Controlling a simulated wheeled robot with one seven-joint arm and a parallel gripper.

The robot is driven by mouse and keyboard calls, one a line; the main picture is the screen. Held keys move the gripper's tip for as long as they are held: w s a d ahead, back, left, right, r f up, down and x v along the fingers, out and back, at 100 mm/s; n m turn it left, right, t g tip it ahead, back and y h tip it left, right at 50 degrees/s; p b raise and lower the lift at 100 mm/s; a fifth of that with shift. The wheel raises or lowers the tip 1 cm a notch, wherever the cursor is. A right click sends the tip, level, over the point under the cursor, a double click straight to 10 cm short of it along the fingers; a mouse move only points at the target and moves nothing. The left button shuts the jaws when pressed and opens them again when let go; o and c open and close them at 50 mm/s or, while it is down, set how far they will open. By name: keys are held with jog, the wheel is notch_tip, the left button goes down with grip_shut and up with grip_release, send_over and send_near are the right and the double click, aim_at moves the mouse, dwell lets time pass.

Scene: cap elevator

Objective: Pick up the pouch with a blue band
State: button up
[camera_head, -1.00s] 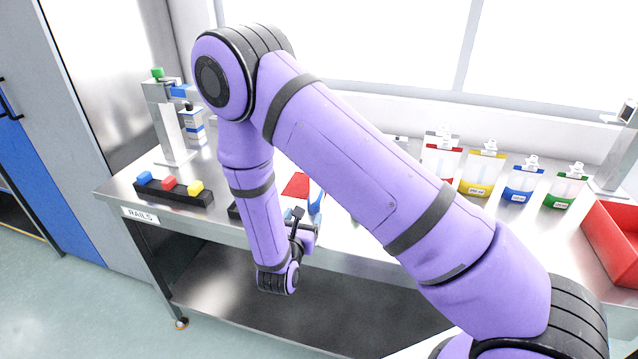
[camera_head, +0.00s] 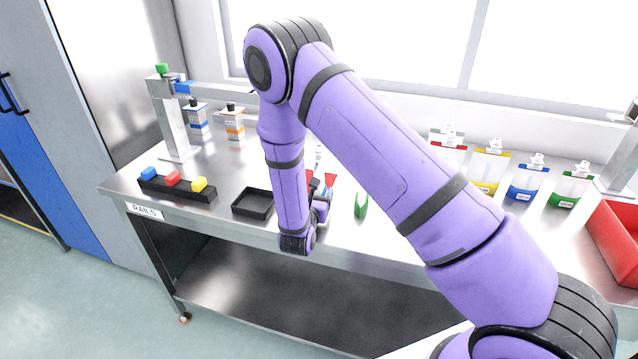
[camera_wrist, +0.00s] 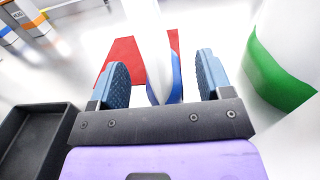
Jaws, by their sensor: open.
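In the wrist view, a pale upright pouch with a blue band (camera_wrist: 176,82) at its foot stands between my two blue fingers, seen nearly edge-on. My gripper (camera_wrist: 163,75) is open around it, with a visible gap on each side. In the head view, my gripper (camera_head: 323,202) is low at the bench's front part, and my forearm hides most of what lies there. Another pouch with a blue band (camera_head: 525,183) stands in the row at the back right, between yellow-banded (camera_head: 487,170) and green-banded (camera_head: 568,188) pouches.
A green-banded pale item (camera_wrist: 275,75) stands close right of my gripper. A red patch (camera_wrist: 122,58) lies beyond the fingers. A black tray (camera_head: 252,204) is to the left, beside a black rack (camera_head: 176,189) of coloured blocks. A red bin (camera_head: 612,240) is far right.

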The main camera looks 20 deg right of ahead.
jog(key=shift+w+d, duration=0.2)
jog(key=shift+w, duration=0.2)
jog(key=c, duration=1)
jog(key=shift+r, duration=0.15)
jog(key=shift+r, duration=0.55)
notch_tip(320, 180, up, 2)
jog(key=shift+r, duration=0.1)
jog(key=s+r, duration=0.1)
jog(key=s, duration=1.5)
jog(key=shift+a+r, duration=0.2)
jog(key=shift+a, duration=0.15)
